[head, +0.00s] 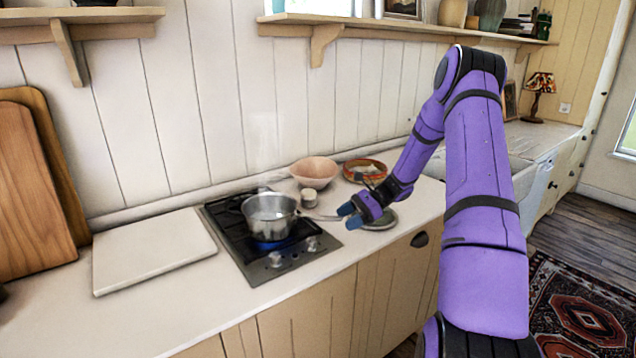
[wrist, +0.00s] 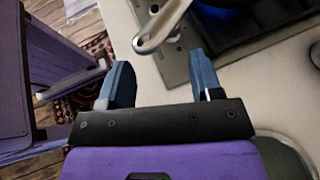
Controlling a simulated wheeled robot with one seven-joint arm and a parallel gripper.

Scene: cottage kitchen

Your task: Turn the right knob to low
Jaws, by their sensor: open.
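The stove (head: 262,268) is a small dark two-knob hob set in the counter. Its right knob (head: 312,244) is on the steel front panel, right of the left knob (head: 275,259). Its exact setting is too small to read. A steel pot (head: 270,215) stands on the front burner over a blue glow, with steam above. Its handle (head: 318,217) points right, towards my gripper. My gripper (head: 348,215) is open and empty, right of the stove and apart from the right knob. In the wrist view, the pot handle (wrist: 160,28) lies beyond the open fingers and partly covers the panel.
A white board (head: 150,250) lies left of the stove. A pink bowl (head: 314,170), a small jar (head: 309,197) and a brown dish (head: 364,170) stand behind. A grey round lid or plate (head: 381,220) lies near my gripper. The counter in front of the stove is narrow.

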